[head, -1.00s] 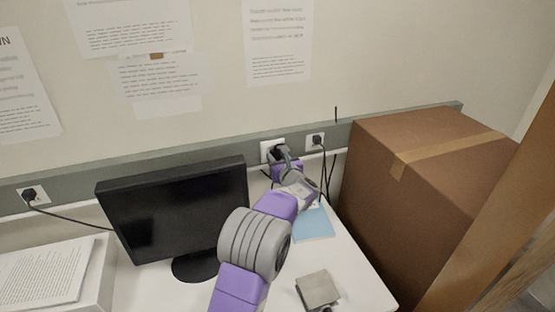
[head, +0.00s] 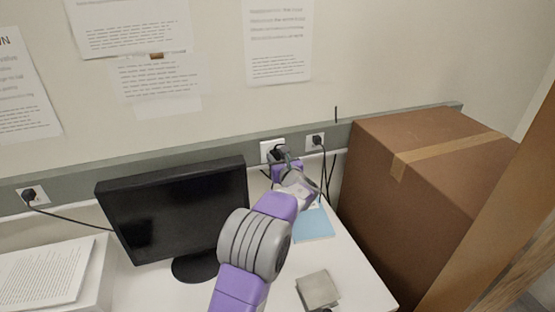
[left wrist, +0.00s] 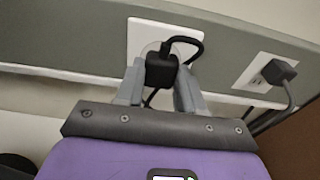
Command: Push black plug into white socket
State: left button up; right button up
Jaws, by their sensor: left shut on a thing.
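The black plug (left wrist: 160,70) sits between the two grey fingers of my left gripper (left wrist: 160,90) in the left wrist view. The gripper is shut on it. The plug is right in front of the white socket (left wrist: 140,36) on the wall strip and overlaps its round recess. I cannot tell how deep it sits in it. A black cable loops from the plug to the right. In the head view my left gripper (head: 282,160) is at the wall behind the desk, just below the same socket (head: 266,146), and largely hides the plug. My right gripper is not in view.
A second socket with a black plug (left wrist: 280,72) is close on the right, its cable hanging down. A large cardboard box (head: 420,190) stands to the right. A monitor (head: 175,210) is on the left. A blue sheet (head: 313,225) and grey block (head: 317,290) lie on the desk.

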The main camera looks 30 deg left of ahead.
pick_arm(q)
jog(key=shift+w+a, duration=0.3)
jog(key=shift+a, duration=0.1)
jog(key=o, duration=1.1)
jog(key=shift+c, duration=0.2)
jog(key=shift+s+d, duration=0.1)
jog(key=shift+d, duration=0.2)
jog(key=v, duration=0.7)
jog(key=shift+b, duration=0.3)
jog(key=shift+a, duration=0.15)
